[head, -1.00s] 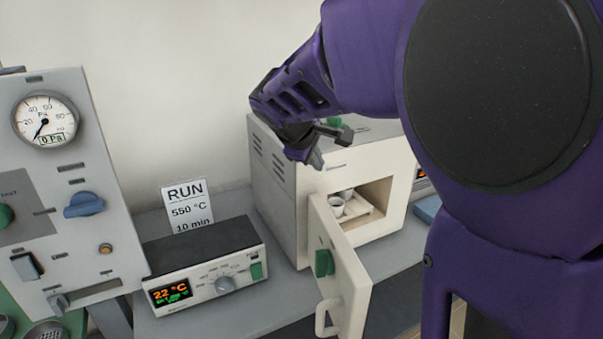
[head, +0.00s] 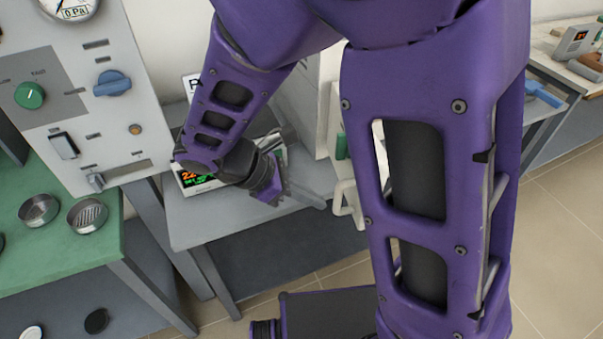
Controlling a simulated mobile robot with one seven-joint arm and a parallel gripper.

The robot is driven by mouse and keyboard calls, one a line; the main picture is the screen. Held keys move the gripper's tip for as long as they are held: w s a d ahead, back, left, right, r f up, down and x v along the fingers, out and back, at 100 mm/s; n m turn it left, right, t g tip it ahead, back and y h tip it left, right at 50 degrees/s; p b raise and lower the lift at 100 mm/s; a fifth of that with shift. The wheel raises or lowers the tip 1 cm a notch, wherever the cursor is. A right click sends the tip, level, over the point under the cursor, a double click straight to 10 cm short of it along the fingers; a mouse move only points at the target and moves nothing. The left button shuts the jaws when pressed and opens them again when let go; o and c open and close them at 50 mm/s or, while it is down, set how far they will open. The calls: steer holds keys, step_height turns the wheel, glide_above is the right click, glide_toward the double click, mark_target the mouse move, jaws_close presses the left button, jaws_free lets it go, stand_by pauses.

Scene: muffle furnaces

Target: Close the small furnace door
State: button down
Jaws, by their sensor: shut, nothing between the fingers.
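The small furnace (head: 318,125) is mostly hidden behind my arm; a strip of its pale side shows. Its cream door (head: 338,178) stands out in front, with a green latch (head: 341,147) and a pale loop handle (head: 347,203) at its lower part. The door appears open, but my arm hides most of it and the chamber. My gripper (head: 318,203) is shut and empty.
A panel with blue and green knobs (head: 100,85) stands left. A green table (head: 60,245) holds sieves. The floor at right is clear.

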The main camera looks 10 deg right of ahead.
mark_target(362, 209)
steer(key=d+f, duration=0.1)
steer(key=d, duration=0.1)
steer(key=d+f, duration=0.1)
steer(key=d, duration=0.1)
steer(key=d+f, duration=0.1)
steer(key=d, duration=0.1)
steer(key=shift+w+d+f+b, duration=0.2)
steer(key=shift+w+f+b, duration=0.05)
steer(key=shift+w+b, duration=0.15)
steer(key=shift+d, duration=0.55)
steer(key=shift+d, duration=0.1)
